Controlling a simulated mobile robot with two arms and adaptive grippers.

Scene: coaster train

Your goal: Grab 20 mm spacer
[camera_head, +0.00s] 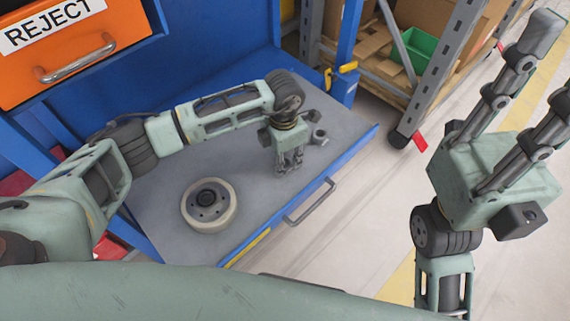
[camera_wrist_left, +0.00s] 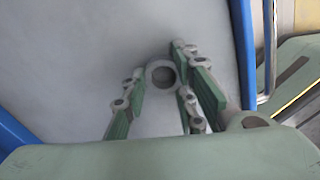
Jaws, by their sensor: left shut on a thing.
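The spacer (camera_wrist_left: 160,75) is a small grey ring with a round hole, seen from above in the left wrist view. It sits between the fingertips of my left gripper (camera_wrist_left: 162,78), which is shut on it, with one finger on the left and two on the right. In the head view my left gripper (camera_head: 288,168) points down close to the grey tabletop (camera_head: 255,185), and its fingers largely hide the spacer. My right gripper (camera_head: 554,62) is raised at the right, empty, with its fingers apart.
A pale wheel (camera_head: 209,205) with a dark hub lies on the tabletop at front left. A small grey metal part (camera_head: 318,136) stands just right of my left gripper. An orange REJECT drawer (camera_head: 75,45) is at upper left. A shelf with a green bin (camera_head: 415,50) stands behind.

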